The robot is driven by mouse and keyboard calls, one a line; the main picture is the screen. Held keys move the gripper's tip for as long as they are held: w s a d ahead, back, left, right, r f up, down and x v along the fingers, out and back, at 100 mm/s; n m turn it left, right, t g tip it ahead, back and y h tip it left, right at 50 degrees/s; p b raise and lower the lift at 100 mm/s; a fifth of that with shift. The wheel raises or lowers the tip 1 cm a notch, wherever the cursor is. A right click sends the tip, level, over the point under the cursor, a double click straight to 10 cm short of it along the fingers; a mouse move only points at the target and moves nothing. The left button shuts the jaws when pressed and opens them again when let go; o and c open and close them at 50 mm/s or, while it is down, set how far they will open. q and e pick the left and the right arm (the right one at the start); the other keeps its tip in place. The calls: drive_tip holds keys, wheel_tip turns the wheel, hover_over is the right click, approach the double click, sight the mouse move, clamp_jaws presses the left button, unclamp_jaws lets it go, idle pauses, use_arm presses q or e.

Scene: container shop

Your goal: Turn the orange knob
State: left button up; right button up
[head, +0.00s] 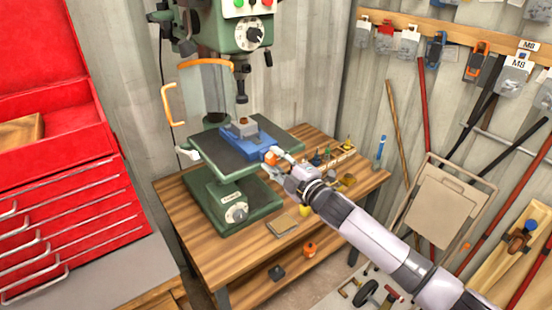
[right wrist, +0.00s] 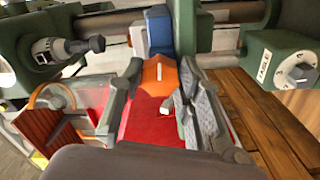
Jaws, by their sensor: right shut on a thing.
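The orange knob (head: 271,158) is on the near right end of a blue vise (head: 243,133), which sits on the green drill press table (head: 215,152). In the right wrist view the orange knob (right wrist: 160,75) lies between the two grey fingers, with the blue vise (right wrist: 158,30) behind it. My right gripper (head: 282,160) is shut on the knob, its arm coming in from the lower right. The fingers partly hide the knob's sides. My left gripper is not in view.
The green drill press (head: 235,30) rises over the vise, its chuck (head: 241,85) above it. It stands on a wooden workbench (head: 285,225) with small bottles and tools. A red tool cabinet (head: 75,140) is at the left. Tools hang on the right wall.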

drive_tip(key=m, duration=0.5)
drive_tip(key=shift+m+p, duration=0.3)
drive_tip(key=shift+p, duration=0.1)
drive_tip(key=m, duration=0.5)
drive_tip(key=shift+f+m, duration=0.1)
drive_tip(key=shift+m, duration=0.2)
drive_tip(key=o, duration=1.1)
drive_tip(key=shift+o, duration=0.2)
